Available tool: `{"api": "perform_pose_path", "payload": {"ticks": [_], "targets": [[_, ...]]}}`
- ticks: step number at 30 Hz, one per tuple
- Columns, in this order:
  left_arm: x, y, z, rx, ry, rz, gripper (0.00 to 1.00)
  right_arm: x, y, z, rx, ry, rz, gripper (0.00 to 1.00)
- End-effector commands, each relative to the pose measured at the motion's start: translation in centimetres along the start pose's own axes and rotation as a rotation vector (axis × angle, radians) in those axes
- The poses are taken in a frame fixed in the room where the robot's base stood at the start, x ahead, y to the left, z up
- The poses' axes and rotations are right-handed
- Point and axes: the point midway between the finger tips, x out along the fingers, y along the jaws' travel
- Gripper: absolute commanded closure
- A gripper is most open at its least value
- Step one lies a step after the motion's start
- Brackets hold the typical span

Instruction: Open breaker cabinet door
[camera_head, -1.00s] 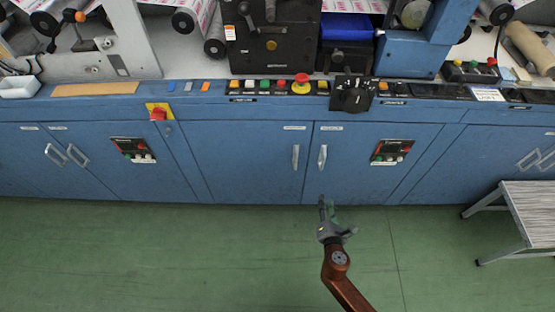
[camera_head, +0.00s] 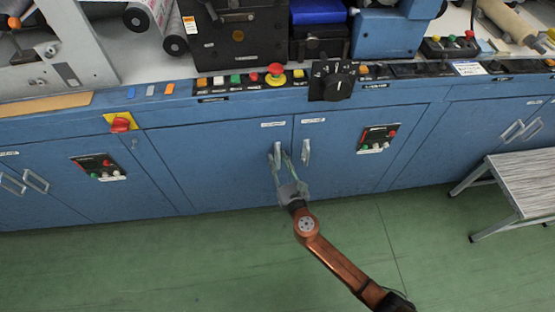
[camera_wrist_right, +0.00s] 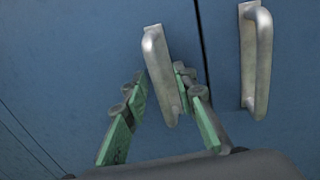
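The blue cabinet has a left door (camera_head: 215,165) and a right door (camera_head: 340,150), both closed. The left door's silver handle (camera_head: 277,154) is upright by the seam; the right door's handle (camera_head: 306,151) stands beside it. My right gripper (camera_head: 281,162) is at the left door's handle. In the right wrist view, the gripper (camera_wrist_right: 160,92) has its green-padded fingers apart, one on each side of the left handle (camera_wrist_right: 161,75). The right finger is close to the handle; contact is unclear. The right handle (camera_wrist_right: 256,60) is outside the fingers. My left gripper is not in view.
A control strip with a red emergency button (camera_head: 276,70) and a black rotary switch (camera_head: 332,80) runs above the doors. A stool (camera_head: 520,180) stands at the right. The green floor (camera_head: 190,265) before the doors is clear.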

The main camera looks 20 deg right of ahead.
Motion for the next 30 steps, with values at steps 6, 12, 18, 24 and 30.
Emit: {"api": "perform_pose_path", "payload": {"ticks": [6, 12, 18, 24, 30], "targets": [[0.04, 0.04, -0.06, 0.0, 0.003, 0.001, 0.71, 0.11, 0.0, 0.07, 0.001, 0.0, 0.0, 0.74], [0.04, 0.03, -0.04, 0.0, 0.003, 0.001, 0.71, 0.09, 0.0, 0.05, 0.001, 0.0, 0.0, 0.85], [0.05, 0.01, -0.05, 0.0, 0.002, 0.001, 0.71, 0.08, -0.01, 0.03, 0.001, 0.0, -0.001, 0.99], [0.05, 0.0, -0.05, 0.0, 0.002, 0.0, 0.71, 0.08, -0.03, 0.02, 0.001, 0.0, -0.001, 1.0], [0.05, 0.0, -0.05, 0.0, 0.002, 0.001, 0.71, 0.08, -0.04, 0.02, 0.001, 0.0, -0.001, 1.0]]}}
